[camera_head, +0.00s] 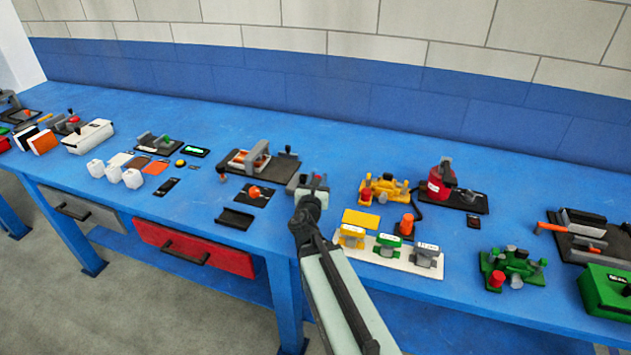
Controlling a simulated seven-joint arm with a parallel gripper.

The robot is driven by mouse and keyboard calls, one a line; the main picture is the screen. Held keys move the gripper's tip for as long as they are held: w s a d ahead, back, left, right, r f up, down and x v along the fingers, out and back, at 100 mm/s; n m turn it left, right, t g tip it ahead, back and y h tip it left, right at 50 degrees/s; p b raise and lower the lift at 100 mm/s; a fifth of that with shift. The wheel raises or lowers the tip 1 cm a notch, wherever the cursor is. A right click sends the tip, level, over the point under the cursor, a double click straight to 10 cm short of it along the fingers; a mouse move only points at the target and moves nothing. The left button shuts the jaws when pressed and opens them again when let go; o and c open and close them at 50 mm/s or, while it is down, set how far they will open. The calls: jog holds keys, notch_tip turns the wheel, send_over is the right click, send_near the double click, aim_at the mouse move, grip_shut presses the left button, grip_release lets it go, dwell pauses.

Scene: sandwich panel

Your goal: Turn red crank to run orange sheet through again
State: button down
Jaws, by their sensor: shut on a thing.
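My gripper (308,184) is over the middle of the blue bench, seen from behind, with my arm hiding much of it. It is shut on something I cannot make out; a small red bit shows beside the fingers. Just left stands a roller-like machine (262,161) with a grey arch on a dark base. A small dark red knob (222,171) shows at its left end; I cannot tell whether it is the red crank. A flat orange piece (156,168) lies further left, perhaps the orange sheet.
A black plate with an orange-red knob (255,193) and a black tray (235,219) lie left of my gripper. A yellow device (383,189) and a white board (372,254) with coloured blocks stand to the right. White containers (132,179) are at left.

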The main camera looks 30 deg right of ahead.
dwell(0.4)
jog(key=c, duration=1)
grip_release()
jog(key=shift+a, duration=0.1)
